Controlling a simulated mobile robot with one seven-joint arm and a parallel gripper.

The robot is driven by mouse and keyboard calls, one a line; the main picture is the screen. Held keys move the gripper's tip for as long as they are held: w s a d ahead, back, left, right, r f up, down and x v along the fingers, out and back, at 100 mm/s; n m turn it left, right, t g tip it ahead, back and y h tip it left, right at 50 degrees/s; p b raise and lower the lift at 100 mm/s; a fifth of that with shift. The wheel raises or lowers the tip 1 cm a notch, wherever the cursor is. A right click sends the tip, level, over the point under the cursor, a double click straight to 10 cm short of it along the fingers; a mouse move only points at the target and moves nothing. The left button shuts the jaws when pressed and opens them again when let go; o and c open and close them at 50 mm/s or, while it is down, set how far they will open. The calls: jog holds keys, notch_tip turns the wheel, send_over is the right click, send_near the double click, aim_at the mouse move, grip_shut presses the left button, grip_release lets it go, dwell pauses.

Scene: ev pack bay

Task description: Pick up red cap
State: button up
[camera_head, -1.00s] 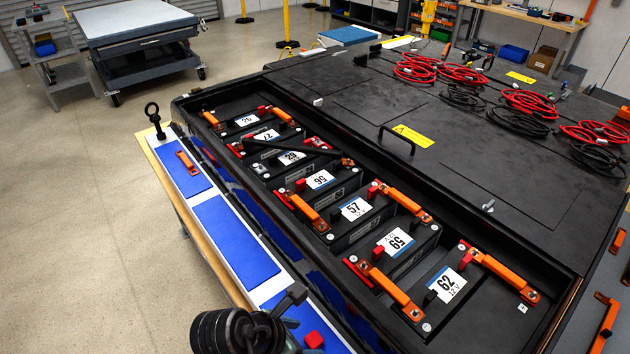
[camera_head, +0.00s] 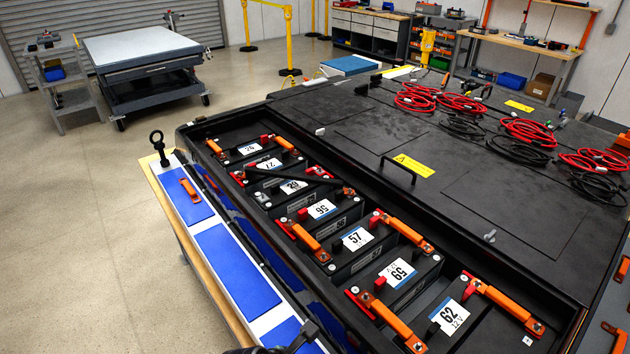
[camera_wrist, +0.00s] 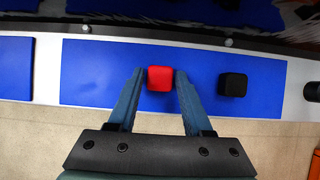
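The red cap (camera_wrist: 160,78) lies on a blue pad (camera_wrist: 100,75) in the wrist view. My gripper (camera_wrist: 160,75) is open, with one blue finger on each side of the cap. The fingertips reach level with the cap; I cannot tell whether either touches it. A black cap (camera_wrist: 233,84) sits on the same pad to the right, outside the fingers. In the head view the red cap is out of sight, and only dark bits of my arm show at the bottom edge.
The white ledge with blue pads (camera_head: 236,268) runs along the battery pack (camera_head: 450,190). An orange handle (camera_head: 189,188) lies on the far pad, and a black eyebolt (camera_head: 158,148) stands at the ledge's far end. Open floor lies to the left.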

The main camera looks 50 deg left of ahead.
grip_shut()
